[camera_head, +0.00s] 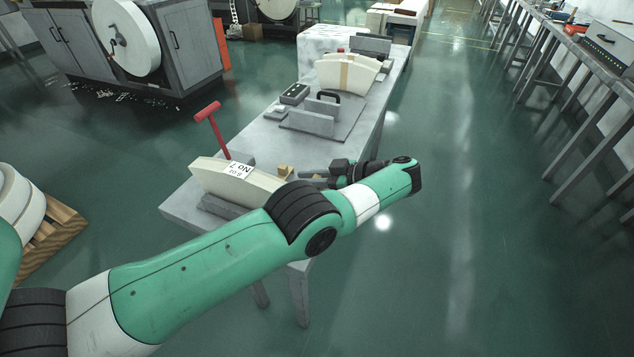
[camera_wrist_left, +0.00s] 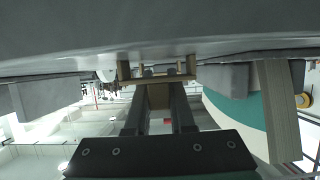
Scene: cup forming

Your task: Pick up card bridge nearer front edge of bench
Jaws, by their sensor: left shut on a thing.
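My left gripper (camera_head: 304,173) reaches in low over the near right part of the bench, with its fingers pointing left. It is shut on the tan card bridge (camera_head: 285,171), a small block-like piece at its fingertips. In the left wrist view the card bridge (camera_wrist_left: 150,78) shows as a thin tan frame with short uprights, close to the grey bench surface (camera_wrist_left: 100,30). The gripper fingers (camera_wrist_left: 159,92) meet its brown middle part. I cannot tell whether the bridge touches the bench. My right gripper is not in view.
A cream stack of curved blanks (camera_head: 228,178) marked No 7 lies left of the gripper, beside a red-handled tool (camera_head: 213,130). A grey plate with a black-handled block (camera_head: 318,115) sits farther back, before another cream stack (camera_head: 335,76). Open floor lies right of the bench.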

